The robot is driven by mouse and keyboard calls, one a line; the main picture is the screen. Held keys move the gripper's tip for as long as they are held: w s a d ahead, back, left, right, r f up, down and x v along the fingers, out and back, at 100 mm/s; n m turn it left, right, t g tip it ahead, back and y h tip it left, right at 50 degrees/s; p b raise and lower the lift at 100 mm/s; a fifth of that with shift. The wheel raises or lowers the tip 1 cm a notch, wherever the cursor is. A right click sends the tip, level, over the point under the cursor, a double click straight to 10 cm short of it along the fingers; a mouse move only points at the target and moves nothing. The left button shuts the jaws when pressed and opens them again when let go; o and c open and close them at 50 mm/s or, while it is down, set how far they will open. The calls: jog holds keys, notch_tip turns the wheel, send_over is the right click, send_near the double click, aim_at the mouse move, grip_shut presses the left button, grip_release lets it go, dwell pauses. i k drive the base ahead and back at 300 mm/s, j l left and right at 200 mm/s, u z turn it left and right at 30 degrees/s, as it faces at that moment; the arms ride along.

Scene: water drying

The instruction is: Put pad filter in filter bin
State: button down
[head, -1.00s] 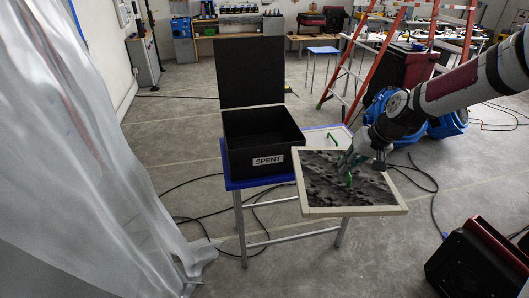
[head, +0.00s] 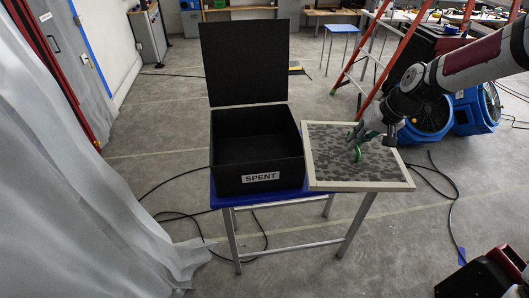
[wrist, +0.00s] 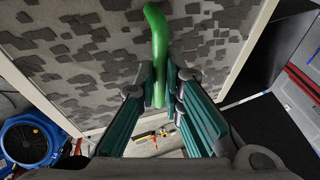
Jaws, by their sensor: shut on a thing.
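The pad filter (head: 334,164) is a flat grey mottled panel with a cream frame and a green handle. It is to the right of the filter bin, over the right part of the blue-topped table. My gripper (head: 358,147) is shut on its green handle; the handle shows between the fingers in the wrist view (wrist: 158,70), with the panel (wrist: 75,65) behind. The filter bin (head: 258,183) is a black open box labelled SPENT, its lid raised at the back. Its visible inside looks empty. The panel hides the table's right end.
The blue-topped table (head: 230,199) stands on grey metal legs. A translucent plastic curtain (head: 90,190) hangs at the left. A red ladder (head: 385,55) and blue fans (head: 430,120) stand behind my arm. A dark red machine (head: 490,275) is at the lower right; cables lie on the floor.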

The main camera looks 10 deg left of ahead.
aim_at(255, 147)
jog(key=i+l, duration=0.15)
jog(key=l, duration=0.3)
jog(key=i+l, duration=0.1)
jog(key=l, duration=0.3)
jog(key=i+l, duration=0.15)
jog(key=l, duration=0.3)
jog(key=i+l, duration=0.1)
jog(key=l, duration=0.35)
jog(key=u, duration=0.05)
